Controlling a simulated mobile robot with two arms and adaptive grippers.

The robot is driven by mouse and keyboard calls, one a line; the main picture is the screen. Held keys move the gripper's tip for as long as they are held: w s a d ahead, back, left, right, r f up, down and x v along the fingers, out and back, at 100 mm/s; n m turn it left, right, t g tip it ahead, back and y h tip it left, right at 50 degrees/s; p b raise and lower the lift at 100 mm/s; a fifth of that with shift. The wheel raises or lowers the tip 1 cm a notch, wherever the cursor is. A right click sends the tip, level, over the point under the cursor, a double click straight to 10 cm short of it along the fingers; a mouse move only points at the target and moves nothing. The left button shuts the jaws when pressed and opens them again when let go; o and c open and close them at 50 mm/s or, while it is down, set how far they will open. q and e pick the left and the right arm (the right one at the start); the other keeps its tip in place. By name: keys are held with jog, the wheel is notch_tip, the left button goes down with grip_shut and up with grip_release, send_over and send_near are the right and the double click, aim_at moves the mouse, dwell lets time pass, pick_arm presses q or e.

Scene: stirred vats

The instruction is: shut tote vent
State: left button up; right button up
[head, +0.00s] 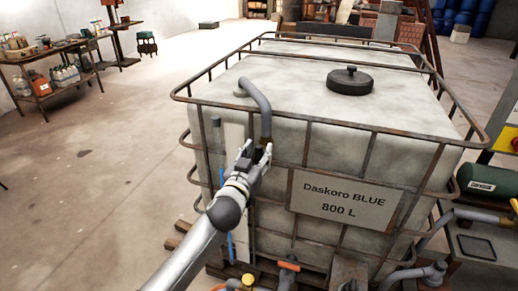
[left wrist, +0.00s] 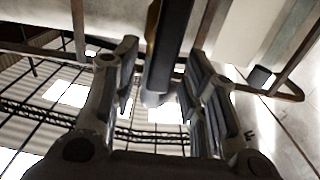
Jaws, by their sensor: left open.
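The tote (head: 290,85) is a pale caged tank with a plate (head: 345,200) reading "Daskoro BLUE 800 L". A round black lid (head: 350,80) sits on its top. A grey bent pipe (head: 256,98) rises from a round fitting at the top's left corner and hangs over the front edge. I cannot tell for sure which part is the vent. My left gripper (head: 257,152) is open at the pipe's lower end. In the left wrist view a dark bar, seemingly this pipe (left wrist: 166,45), runs between the spread fingers (left wrist: 163,62); contact is unclear. My right gripper is out of view.
The rusty cage rail (head: 330,117) runs close behind the gripper. Valves and pipes (head: 288,265) stand at the tote's foot. A green canister (head: 482,180) and yellow-grey equipment are at the right. A shelf (head: 45,65) of bottles stands far left; the floor between is clear.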

pick_arm(q)
jog(key=shift+x, duration=0.8)
grip_shut()
